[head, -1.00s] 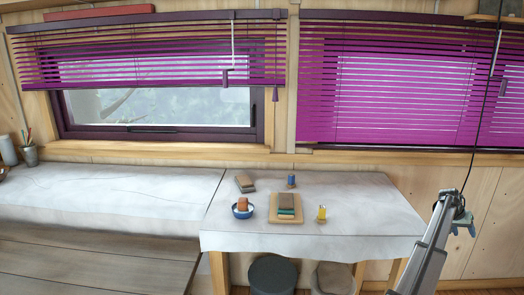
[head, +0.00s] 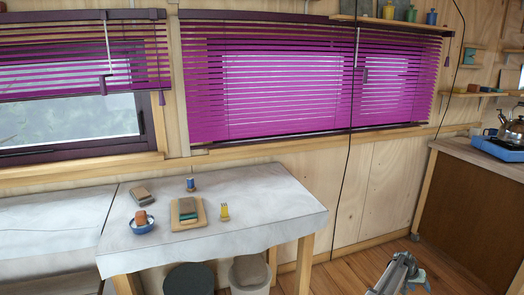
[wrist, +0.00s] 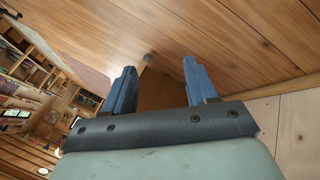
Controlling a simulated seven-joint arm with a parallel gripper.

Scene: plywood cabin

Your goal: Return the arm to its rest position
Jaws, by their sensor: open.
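My gripper (wrist: 157,85) is open and empty in the wrist view, its two blue fingers apart with wooden surfaces behind them. In the head view my gripper (head: 420,278) is at the bottom right, low in front of the wooden floor and to the right of the table. It is well apart from the table and the things on it. Its fingers are small and partly hidden by the arm there.
The cloth-covered table (head: 265,206) bears a blue bowl (head: 143,227) with an orange-brown thing in it, a wooden board (head: 178,222), spools and a dark block. Stools stand underneath. A counter with a kettle (head: 515,130) stands at right. Floor between is clear.

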